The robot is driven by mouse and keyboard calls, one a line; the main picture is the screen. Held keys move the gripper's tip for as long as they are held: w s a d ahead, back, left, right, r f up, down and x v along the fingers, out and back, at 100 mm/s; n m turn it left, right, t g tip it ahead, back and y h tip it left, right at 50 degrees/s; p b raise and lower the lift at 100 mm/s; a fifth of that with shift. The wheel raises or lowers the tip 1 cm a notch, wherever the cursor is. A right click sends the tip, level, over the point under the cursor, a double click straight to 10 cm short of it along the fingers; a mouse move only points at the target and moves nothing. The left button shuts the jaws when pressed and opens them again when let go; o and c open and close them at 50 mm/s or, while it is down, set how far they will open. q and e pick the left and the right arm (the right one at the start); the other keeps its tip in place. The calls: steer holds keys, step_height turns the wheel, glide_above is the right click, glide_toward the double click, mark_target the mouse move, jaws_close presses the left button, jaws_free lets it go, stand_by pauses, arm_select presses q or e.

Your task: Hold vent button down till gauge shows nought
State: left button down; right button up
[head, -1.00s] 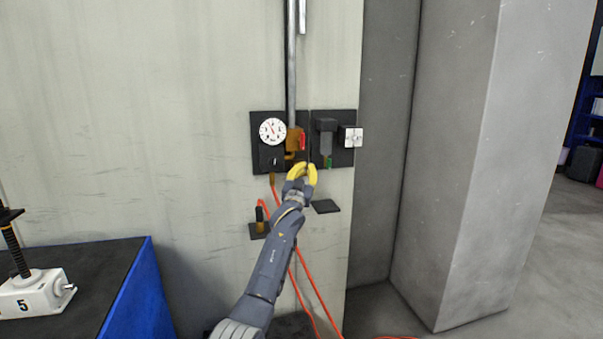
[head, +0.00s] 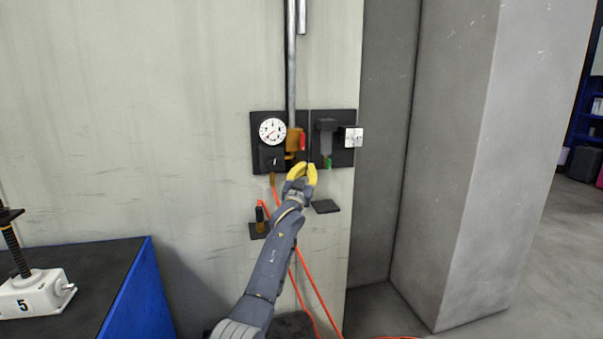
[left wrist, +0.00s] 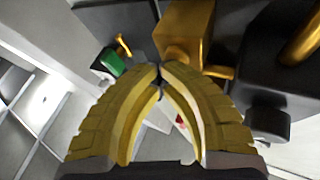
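The round white gauge (head: 272,131) with a dark needle hangs on the left black wall panel; its numbers are too small to read. My left gripper (head: 302,168) has yellow fingers, just below the brass valve block (head: 295,139) with its red handle (head: 302,142). In the left wrist view the fingertips (left wrist: 160,74) meet with nothing clearly held between them. A green piece (head: 328,162) is right of the fingers; it also shows in the left wrist view (left wrist: 112,62). I cannot tell which part is the vent button or whether the fingertips press it. My right gripper is not in view.
A metal pipe (head: 291,70) runs up from the brass block. A white box (head: 350,138) sticks out at the right panel. Orange hoses (head: 310,285) hang below. A small dark shelf (head: 326,206) lies right of my wrist. A bench (head: 85,275) bears a screw jack (head: 35,293).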

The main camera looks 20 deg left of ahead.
arm_select(q)
steer(key=shift+s, duration=0.1)
stand_by(0.7)
steer(key=shift+s+d, duration=0.5)
steer(key=shift+s, duration=0.2)
steer(key=shift+s+d, duration=0.45)
steer(key=shift+s, duration=0.25)
steer(key=shift+s+d, duration=0.45)
steer(key=shift+s, duration=0.25)
steer(key=shift+s+d, duration=0.45)
steer(key=shift+s, duration=0.25)
